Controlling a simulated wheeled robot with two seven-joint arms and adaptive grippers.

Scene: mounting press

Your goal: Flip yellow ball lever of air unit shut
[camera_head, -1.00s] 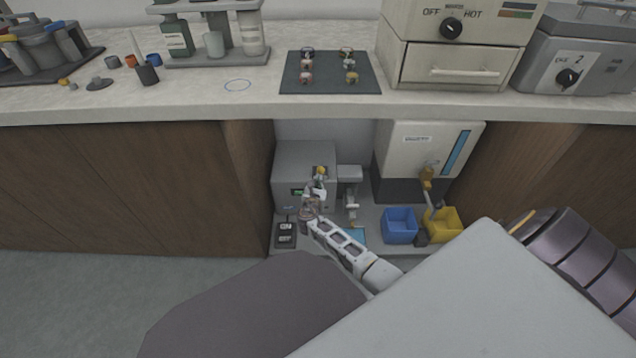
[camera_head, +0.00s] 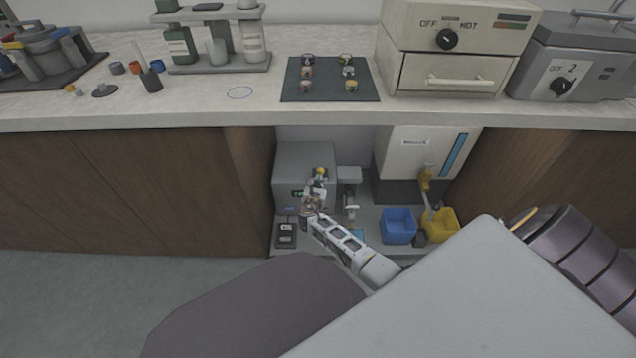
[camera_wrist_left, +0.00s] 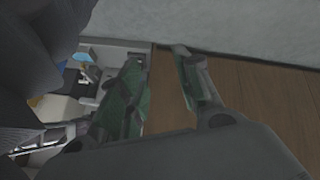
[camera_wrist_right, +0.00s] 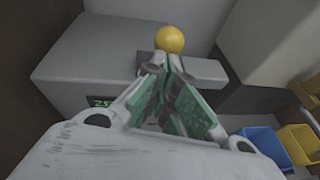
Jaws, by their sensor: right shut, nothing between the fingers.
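The yellow ball (camera_wrist_right: 169,40) shows just beyond my right fingertips in the right wrist view. It is small in the head view (camera_head: 320,170), in front of the grey box (camera_head: 290,160) under the counter. The ball's stem is hidden by the fingers, and I cannot tell whether they touch it. A green display (camera_wrist_right: 101,102) shows on the box front. My right gripper (camera_wrist_right: 162,70) is shut and empty, pointing at the ball; it also shows in the head view (camera_head: 317,187). My left gripper (camera_wrist_left: 157,60) is open and empty, seen only in its wrist view.
Right of the box are a grey fixture (camera_head: 349,174) and a white unit (camera_head: 403,150) with an orange handle (camera_head: 425,181). Blue (camera_head: 398,228) and yellow (camera_head: 441,222) bins stand below. A small dark device (camera_head: 286,236) is at left. Wooden panels flank the opening; the counter overhangs it.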

